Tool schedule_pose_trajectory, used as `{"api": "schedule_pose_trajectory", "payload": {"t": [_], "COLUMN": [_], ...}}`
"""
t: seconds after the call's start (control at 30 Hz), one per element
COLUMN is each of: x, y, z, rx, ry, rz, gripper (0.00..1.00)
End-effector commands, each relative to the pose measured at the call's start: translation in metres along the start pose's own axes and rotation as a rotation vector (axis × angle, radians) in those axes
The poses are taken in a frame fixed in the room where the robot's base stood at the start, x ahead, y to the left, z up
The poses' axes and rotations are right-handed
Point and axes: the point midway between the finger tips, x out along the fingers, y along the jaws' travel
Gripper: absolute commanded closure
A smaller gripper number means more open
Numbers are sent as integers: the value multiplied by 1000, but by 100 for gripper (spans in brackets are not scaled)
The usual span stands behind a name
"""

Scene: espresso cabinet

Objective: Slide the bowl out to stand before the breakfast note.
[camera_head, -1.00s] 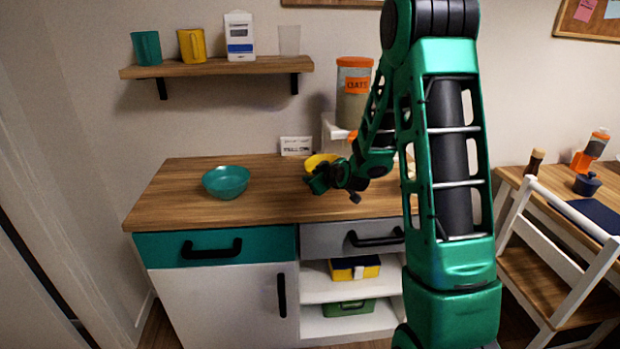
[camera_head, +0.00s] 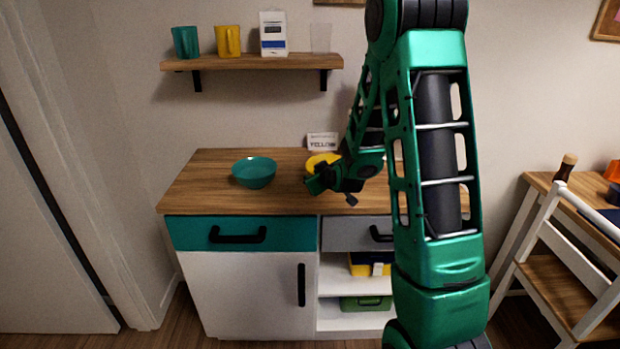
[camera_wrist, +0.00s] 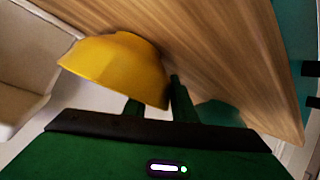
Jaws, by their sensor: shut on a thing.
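The yellow bowl (camera_head: 320,160) stands on the wooden counter, directly in front of a small white note (camera_head: 322,141) at the wall. My arm hides part of the bowl's right side. A teal bowl (camera_head: 255,173) stands to the left, apart from it.
A wall shelf (camera_head: 250,63) holds a teal mug, a yellow mug, a white box and a clear cup. The counter (camera_head: 205,190) is clear around the teal bowl. A white chair (camera_head: 545,235) and table stand at the right. My arm hides the counter's right part.

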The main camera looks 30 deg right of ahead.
Motion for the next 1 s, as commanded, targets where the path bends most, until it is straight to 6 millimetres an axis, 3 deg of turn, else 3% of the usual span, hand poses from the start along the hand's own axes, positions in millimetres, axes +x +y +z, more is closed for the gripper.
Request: {"api": "schedule_pose_trajectory", "payload": {"t": [0.37, 0.4, 0.5, 1.0], "x": [-1, -1, -1, -1], "y": [-4, -4, -3, -1], "z": [4, 4, 3, 2], "rx": [4, 4, 4, 3], "ry": [-8, -8, -7, -3], "rz": [-7, -7, -5, -1], "gripper": [100, 71, 54, 54]}}
